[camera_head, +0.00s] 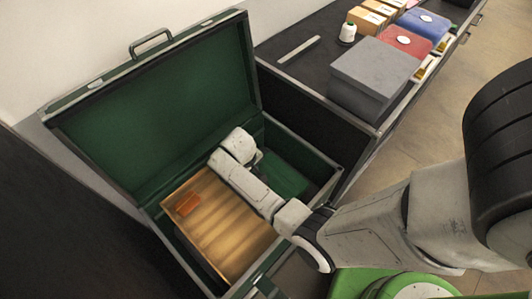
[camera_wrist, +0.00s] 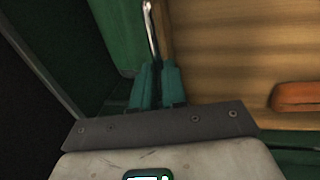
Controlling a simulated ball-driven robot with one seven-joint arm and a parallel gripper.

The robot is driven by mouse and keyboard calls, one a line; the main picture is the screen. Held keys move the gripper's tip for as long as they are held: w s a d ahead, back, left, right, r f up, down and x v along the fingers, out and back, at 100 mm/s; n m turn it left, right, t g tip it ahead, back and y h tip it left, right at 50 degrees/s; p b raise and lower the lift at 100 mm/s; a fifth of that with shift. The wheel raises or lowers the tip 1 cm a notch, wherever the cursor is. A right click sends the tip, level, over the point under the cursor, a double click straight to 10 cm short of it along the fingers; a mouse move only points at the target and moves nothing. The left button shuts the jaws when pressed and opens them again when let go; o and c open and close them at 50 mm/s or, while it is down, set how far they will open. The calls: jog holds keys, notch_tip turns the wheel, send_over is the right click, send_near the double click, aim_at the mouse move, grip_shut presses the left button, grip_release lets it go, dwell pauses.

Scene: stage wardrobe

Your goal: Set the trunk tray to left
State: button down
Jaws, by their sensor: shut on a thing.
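The trunk tray (camera_head: 225,225) is a shallow wooden tray in the left part of the open green trunk (camera_head: 322,160). It also shows at the right of the wrist view (camera_wrist: 225,60). An orange block (camera_head: 187,204) lies on its far left part; it is at the right edge of the wrist view (camera_wrist: 297,97). My gripper (camera_wrist: 156,72) is down inside the trunk at the tray's side edge. Its teal fingers are shut on a thin metal handle (camera_wrist: 151,25) along that edge. In the head view my arm hides the fingers and the handle.
The trunk's lid (camera_head: 160,105) stands open at the back. Green lining (camera_head: 285,175) shows right of the tray. A dark counter (camera_head: 310,75) beside the trunk holds a grey box (camera_head: 375,75), a thread spool (camera_head: 348,33) and folded cloths (camera_head: 405,42).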

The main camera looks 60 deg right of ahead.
jog(key=shift+w+a+p, duration=0.15)
jog(key=shift+w+a, duration=0.15)
jog(key=shift+a, duration=0.5)
jog(key=shift+w+a+p, duration=0.1)
jog(key=shift+w+a, duration=0.15)
jog(key=shift+a, duration=0.5)
jog(key=shift+w+a+p, duration=0.15)
jog(key=shift+w+a, duration=0.15)
jog(key=shift+a, duration=0.5)
jog(key=c, duration=1.2)
grip_release()
jog(key=shift+w+a, duration=0.1)
jog(key=shift+a, duration=0.05)
jog(key=shift+o, duration=0.2)
notch_tip(320, 180, up, 11)
jog(key=a, duration=0.2)
jog(key=shift+w+f+p, duration=0.15)
jog(key=shift+w+p, duration=0.1)
jog(key=shift+p, duration=0.15)
